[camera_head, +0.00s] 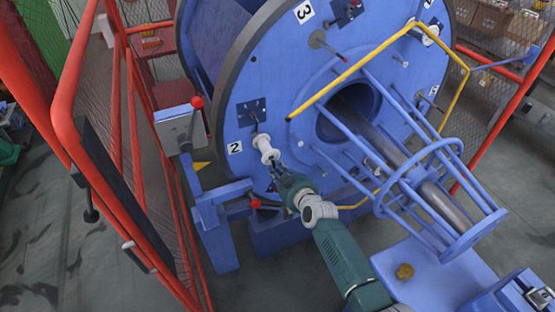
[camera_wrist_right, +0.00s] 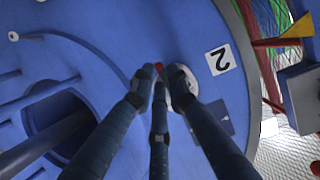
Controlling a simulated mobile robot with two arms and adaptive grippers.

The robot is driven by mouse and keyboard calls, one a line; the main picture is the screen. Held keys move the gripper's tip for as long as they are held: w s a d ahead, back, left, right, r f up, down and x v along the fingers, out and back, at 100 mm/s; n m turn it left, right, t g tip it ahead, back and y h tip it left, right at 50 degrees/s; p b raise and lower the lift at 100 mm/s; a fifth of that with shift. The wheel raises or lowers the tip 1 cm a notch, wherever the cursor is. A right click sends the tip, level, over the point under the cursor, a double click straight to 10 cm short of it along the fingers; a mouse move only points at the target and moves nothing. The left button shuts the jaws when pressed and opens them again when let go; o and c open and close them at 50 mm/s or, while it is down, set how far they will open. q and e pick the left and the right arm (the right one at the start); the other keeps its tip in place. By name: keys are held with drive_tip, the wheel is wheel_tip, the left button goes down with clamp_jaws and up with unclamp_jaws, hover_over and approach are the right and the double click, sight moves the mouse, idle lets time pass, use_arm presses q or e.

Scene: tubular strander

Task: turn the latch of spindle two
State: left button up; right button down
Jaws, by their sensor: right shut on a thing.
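Spindle two is marked by a white "2" label (camera_head: 234,147) on the large blue disc (camera_head: 225,95). Beside the label is a white, rounded fitting (camera_head: 265,148). My right gripper (camera_head: 276,170) is at the disc face, just below this fitting. In the right wrist view the fingers of my right gripper (camera_wrist_right: 160,88) come together around the latch, whose red tip (camera_wrist_right: 158,66) shows between them. The rest of the latch is mostly hidden by the fingers. The "2" label (camera_wrist_right: 218,60) also shows there, right of the fingers. My left gripper is not in view.
A yellow bent rail (camera_head: 350,72) and a blue tubular cage (camera_head: 440,150) around a grey shaft stand right of the gripper. Red guard rails (camera_head: 75,70) and a grey box (camera_head: 178,127) with a red knob stand to the left. Open floor (camera_head: 60,240) lies at lower left.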

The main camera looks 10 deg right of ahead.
drive_tip(key=shift+s+d+r+g+h+p, duration=0.15)
drive_tip(key=shift+r+g+h+p, duration=0.1)
drive_tip(key=shift+g, duration=0.5)
drive_tip(key=shift+s+a+r+g+h+p, duration=0.15)
drive_tip(key=shift+g+h, duration=0.1)
drive_tip(key=shift+g, duration=0.5)
drive_tip(key=shift+d, duration=0.15)
drive_tip(key=shift+f, duration=0.1)
drive_tip(key=c, duration=1.7)
unclamp_jaws()
drive_tip(key=shift+o, duration=0.2)
